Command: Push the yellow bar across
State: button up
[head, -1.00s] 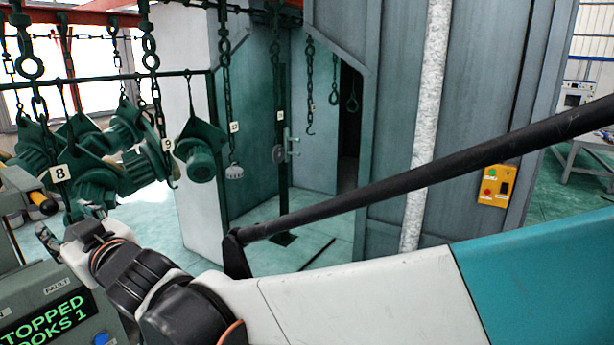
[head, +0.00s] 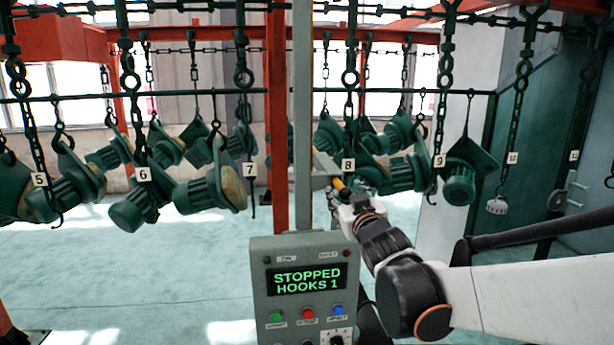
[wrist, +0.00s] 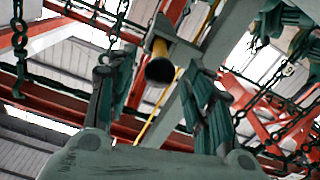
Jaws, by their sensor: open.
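The yellow bar (head: 339,185) shows as a short piece beside the grey post in the head view, just past my gripper. In the wrist view the yellow bar (wrist: 160,48) has a black round end facing the camera. It lies between my two fingers in the picture, beyond their tips. My gripper (head: 344,199) is open, and its spread fingers also show in the wrist view (wrist: 155,90). I see nothing held between them. I cannot tell whether a finger touches the bar.
A grey control box (head: 300,285) reads STOPPED HOOKS 1, below my gripper and to its left. The grey post (head: 303,120) rises behind it. Green motors (head: 215,190) hang from numbered chain hooks around and behind. The floor (head: 130,270) at left is clear.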

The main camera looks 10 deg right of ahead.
jog(key=shift+w, duration=1.45)
jog(key=shift+w+f, duration=0.15)
jog(key=shift+w, duration=0.05)
jog(key=shift+s, duration=0.1)
grip_shut()
